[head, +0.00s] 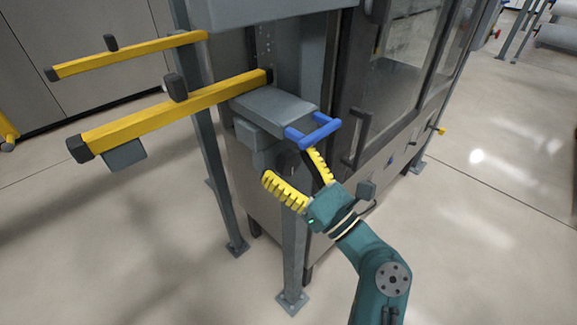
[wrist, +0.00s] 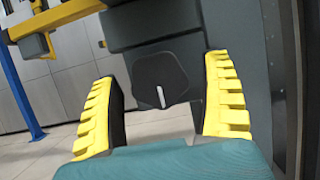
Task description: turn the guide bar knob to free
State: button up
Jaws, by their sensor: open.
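The guide bar knob (wrist: 174,72) is a dark, many-sided knob with a white pointer line, facing me in the middle of the wrist view. Its line runs nearly upright, on the lower part of the face. The knob sits on a grey housing under the blue-handled unit. In the head view the knob (head: 287,161) is small and dark, partly hard to make out. My gripper (head: 290,165) is open, its two yellow ribbed fingers spread. In the wrist view my gripper (wrist: 163,75) has one finger on each side of the knob, with visible gaps and no clear contact.
A blue handle (head: 318,130) on a grey block (head: 275,105) is just above my gripper. Two yellow guide bars (head: 170,110) extend left. A grey post (head: 294,240) stands below. A cabinet door with a dark handle (head: 360,138) is at right. Floor on the left is open.

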jog(key=c, duration=1.2)
